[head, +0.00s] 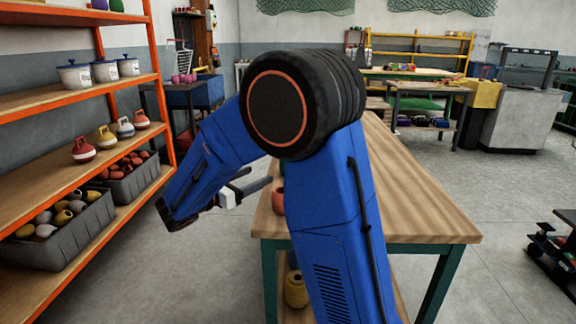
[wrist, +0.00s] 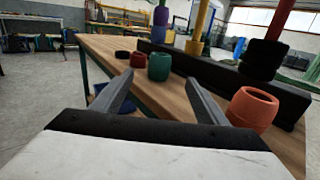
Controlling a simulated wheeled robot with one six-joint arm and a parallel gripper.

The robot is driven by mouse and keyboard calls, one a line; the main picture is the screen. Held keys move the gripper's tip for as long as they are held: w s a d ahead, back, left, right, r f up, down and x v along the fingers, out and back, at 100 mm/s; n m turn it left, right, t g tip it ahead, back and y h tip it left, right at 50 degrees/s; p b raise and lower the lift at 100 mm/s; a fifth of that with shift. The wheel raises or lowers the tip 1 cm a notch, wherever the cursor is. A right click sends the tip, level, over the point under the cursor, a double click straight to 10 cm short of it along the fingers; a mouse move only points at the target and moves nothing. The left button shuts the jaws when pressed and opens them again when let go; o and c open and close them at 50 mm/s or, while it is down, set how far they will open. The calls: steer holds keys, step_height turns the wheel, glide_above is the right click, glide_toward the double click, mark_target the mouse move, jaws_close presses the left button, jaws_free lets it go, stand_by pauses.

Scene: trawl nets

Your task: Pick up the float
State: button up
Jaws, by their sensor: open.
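Which item is the float is not certain from the frames. In the wrist view, rounded barrel-shaped pieces that could be floats stand on the wooden table (wrist: 180,98): a green one (wrist: 159,66), a dark red one (wrist: 138,59) and an orange one (wrist: 252,109). My gripper (wrist: 159,77) is open and empty; the green piece shows beyond the gap between its fingers, and the orange one is right of the right finger. In the head view my gripper (head: 258,178) is at the table's left edge, near a partly hidden reddish piece (head: 278,201).
A dark rack (wrist: 215,68) with colored posts runs along the table. An orange shelf (head: 125,85) at left holds pots, several handled round items (head: 83,150) and grey bins (head: 62,240). A yellow container (head: 296,290) is under the table.

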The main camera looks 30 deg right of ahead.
steer(key=x, duration=1.5)
steer(key=shift+w+d, duration=0.1)
steer(key=shift+d, duration=0.25)
steer(key=shift+c, duration=0.4)
steer(key=c, duration=1.1)
